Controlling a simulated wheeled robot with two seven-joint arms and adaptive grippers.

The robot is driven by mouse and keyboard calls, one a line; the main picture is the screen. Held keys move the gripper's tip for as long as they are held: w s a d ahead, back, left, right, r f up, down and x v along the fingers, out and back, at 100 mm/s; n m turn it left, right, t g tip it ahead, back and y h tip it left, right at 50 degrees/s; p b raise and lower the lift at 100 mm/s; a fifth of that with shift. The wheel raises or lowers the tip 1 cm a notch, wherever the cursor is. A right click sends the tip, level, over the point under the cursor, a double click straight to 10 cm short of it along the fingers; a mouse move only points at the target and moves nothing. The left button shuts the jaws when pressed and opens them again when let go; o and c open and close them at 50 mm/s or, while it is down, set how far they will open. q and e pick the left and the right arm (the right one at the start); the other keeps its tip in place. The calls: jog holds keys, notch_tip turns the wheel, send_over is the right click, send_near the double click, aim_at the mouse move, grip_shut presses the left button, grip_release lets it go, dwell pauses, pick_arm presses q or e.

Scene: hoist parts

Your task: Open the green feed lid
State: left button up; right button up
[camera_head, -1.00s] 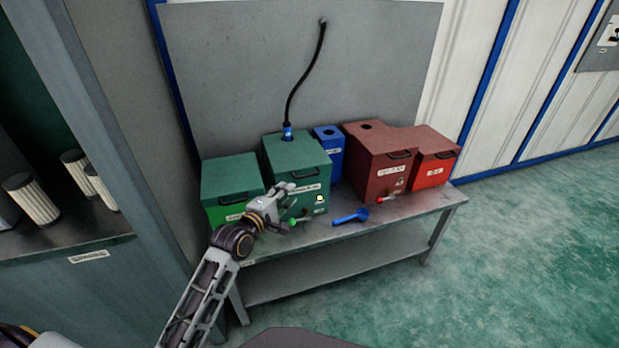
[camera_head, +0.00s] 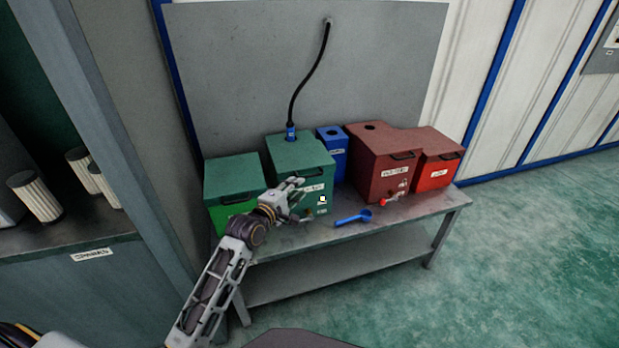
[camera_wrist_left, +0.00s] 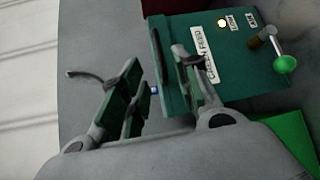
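The green feed box (camera_head: 287,152) stands on the bench with its dark green lid down and a black hose running to its top. Its "GREEN FEED" label (camera_wrist_left: 202,57) shows in the left wrist view, beside a lit lamp (camera_wrist_left: 221,22) and a green-knobbed valve (camera_wrist_left: 285,64). A dark handle bar (camera_wrist_left: 156,48) runs along the box edge. My left gripper (camera_head: 298,190) is at the front of this box; in the left wrist view its fingers (camera_wrist_left: 158,78) are apart, with the handle side of the box between or just beyond them. Contact cannot be told. My right gripper is out of view.
A smaller green box (camera_head: 233,178) stands left, a blue box (camera_head: 331,148) and two red boxes (camera_head: 378,165) right. A blue scoop (camera_head: 352,218) lies on the bench (camera_head: 400,211) near its front edge. A shelf with filters (camera_head: 36,196) is far left.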

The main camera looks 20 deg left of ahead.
aim_at(309, 176)
pick_arm(q)
jog(key=shift+b+x, duration=0.5)
jog(key=shift+x, duration=2.25)
jog(key=shift+b+x, duration=0.3)
jog(key=shift+x, duration=1)
jog(key=shift+w, duration=0.5)
jog(key=shift+w+d+f, duration=0.1)
jog(key=shift+w+d, duration=0.05)
jog(key=shift+w, duration=0.25)
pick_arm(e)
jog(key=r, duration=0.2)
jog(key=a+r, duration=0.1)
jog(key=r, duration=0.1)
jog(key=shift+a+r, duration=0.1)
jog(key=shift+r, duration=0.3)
pick_arm(q)
jog(key=shift+c, duration=0.5)
jog(key=c, duration=0.4)
grip_shut()
jog(key=shift+f, duration=0.15)
